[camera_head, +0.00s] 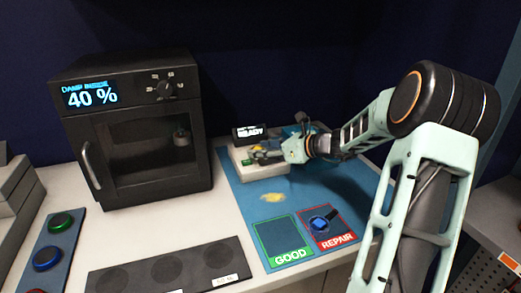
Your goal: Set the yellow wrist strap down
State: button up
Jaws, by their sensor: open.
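A small pale yellow shape (272,197), which looks like the yellow wrist strap, lies on the blue mat (238,190), in front of a white device and above the GOOD square. It is too small and blurred to make out its form. My gripper (258,154) is open over the white device (267,169), behind the yellow shape and apart from it. A bit of yellow shows beside the fingers; I cannot tell what it is.
A READY display (249,131) stands behind the white device. The green GOOD square (278,234) is empty; a blue watch-like item (320,223) lies in the red REPAIR square. A black oven (140,130) stands left. A dark strip (170,268) and coloured buttons (50,250) lie in front.

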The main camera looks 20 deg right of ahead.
jog(key=v, duration=1.1)
jog(key=shift+s+p, duration=0.2)
jog(key=shift+p, duration=0.25)
jog(key=shift+d, duration=0.1)
